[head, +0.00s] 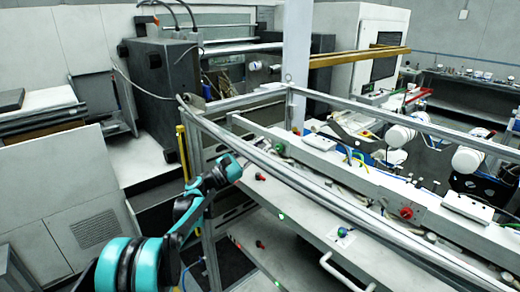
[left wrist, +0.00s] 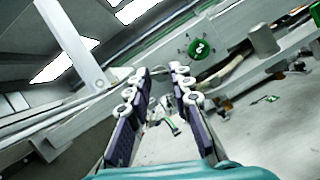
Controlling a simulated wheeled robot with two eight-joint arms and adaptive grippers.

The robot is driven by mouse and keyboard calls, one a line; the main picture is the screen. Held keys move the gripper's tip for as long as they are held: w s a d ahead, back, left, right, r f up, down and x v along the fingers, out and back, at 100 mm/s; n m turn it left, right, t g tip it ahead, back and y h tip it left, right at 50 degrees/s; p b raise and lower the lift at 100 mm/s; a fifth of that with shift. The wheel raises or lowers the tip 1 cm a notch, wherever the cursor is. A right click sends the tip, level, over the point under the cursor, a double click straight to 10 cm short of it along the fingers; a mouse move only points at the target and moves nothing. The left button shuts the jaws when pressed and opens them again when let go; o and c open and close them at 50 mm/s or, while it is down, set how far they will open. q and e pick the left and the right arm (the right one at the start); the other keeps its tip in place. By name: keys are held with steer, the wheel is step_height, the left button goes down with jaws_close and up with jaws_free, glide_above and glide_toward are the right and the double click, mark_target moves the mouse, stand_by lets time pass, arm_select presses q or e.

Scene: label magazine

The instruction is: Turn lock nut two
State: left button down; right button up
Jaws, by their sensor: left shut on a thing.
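My left gripper (head: 238,161) is at the end of the teal arm, against the left end of the metal frame in the head view. In the left wrist view its two padded fingers with white rollers (left wrist: 160,73) reach forward. They are shut on a small part near the tips. This part is mostly hidden, and I cannot tell whether it is lock nut two. A round green disc with a white mark (left wrist: 200,47) sits on the grey bar just beyond and right of the fingertips. No number on a nut can be read. My right gripper is not in view.
Long metal rails (head: 300,180) run from the gripper toward the lower right. A red knob (head: 406,213) and white rolls (head: 400,135) are on the machine. A panel with a white handle (head: 340,272) is below. A dark machine block (head: 150,70) stands behind left.

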arm_select(q)
steer(key=shift+s+d+n+t+y+b, duration=0.1)
steer(key=shift+n+t+y+b, duration=0.4)
steer(key=shift+n, duration=1.4)
steer(key=shift+s+d+n+t+y+b, duration=0.1)
steer(key=shift+n+t+y, duration=0.8)
steer(key=shift+n, duration=1)
steer(key=shift+a, duration=0.1)
steer(key=c, duration=1.3)
jaws_free()
steer(key=shift+w, duration=0.1)
steer(key=v, duration=1.2)
steer(key=shift+f, duration=0.2)
